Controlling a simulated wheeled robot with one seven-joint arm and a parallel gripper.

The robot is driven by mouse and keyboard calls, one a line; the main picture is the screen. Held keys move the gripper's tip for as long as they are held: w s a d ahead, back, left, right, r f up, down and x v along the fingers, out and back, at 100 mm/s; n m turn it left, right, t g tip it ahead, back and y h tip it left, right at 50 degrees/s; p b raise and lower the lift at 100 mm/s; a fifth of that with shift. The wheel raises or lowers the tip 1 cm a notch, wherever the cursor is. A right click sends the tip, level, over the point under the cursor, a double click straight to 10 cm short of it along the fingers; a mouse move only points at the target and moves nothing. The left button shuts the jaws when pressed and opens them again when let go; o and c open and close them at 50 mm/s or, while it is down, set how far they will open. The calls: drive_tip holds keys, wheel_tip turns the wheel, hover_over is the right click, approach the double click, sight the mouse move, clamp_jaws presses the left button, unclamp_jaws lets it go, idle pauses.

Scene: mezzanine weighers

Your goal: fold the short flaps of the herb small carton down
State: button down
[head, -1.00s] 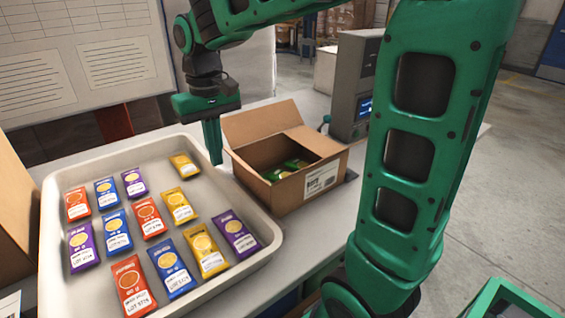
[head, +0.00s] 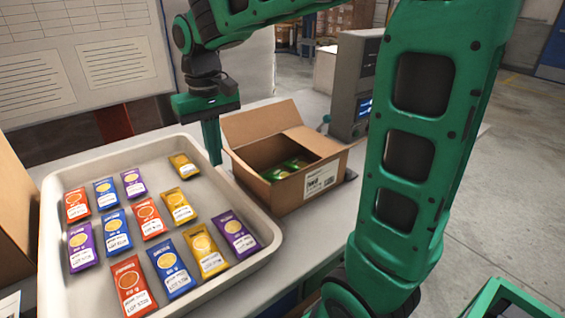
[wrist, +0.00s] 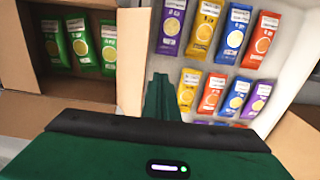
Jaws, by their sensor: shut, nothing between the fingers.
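The herb small carton (head: 275,193) is a brown box with a white label, standing on the bench right of the tray. Green packets (head: 290,167) lie inside it. One wide flap (head: 262,122) stands up at its back, and a flap at the right end (head: 314,141) slopes over the opening. In the wrist view the carton (wrist: 75,82) is at the left, with several green packets (wrist: 82,45). My gripper (head: 216,162) is shut and empty, pointing down beside the carton's left end, between carton and tray. Its fingers also show in the wrist view (wrist: 160,82). I cannot tell whether they touch the carton.
A pale tray (head: 262,262) with several coloured packets fills the left of the bench. A grey device (head: 353,88) stands behind the carton. Another brown carton (head: 15,215) is at the far left. A green crate (head: 500,290) is at the lower right.

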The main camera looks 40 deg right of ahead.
drive_tip(key=shift+d+r, duration=0.25)
drive_tip(key=shift+d, duration=0.6)
drive_tip(key=shift+d+r, duration=0.25)
drive_tip(key=shift+d, duration=0.55)
drive_tip(key=shift+d+r, duration=0.25)
drive_tip(key=shift+d, duration=0.6)
drive_tip(key=d, duration=0.4)
drive_tip(key=shift+d+r, duration=0.1)
drive_tip(key=shift+r, duration=0.25)
drive_tip(key=shift+d, duration=0.1)
drive_tip(key=shift+d+f, duration=0.3)
drive_tip(key=shift+d, duration=0.5)
drive_tip(key=shift+d+f, duration=0.25)
drive_tip(key=shift+d, duration=0.55)
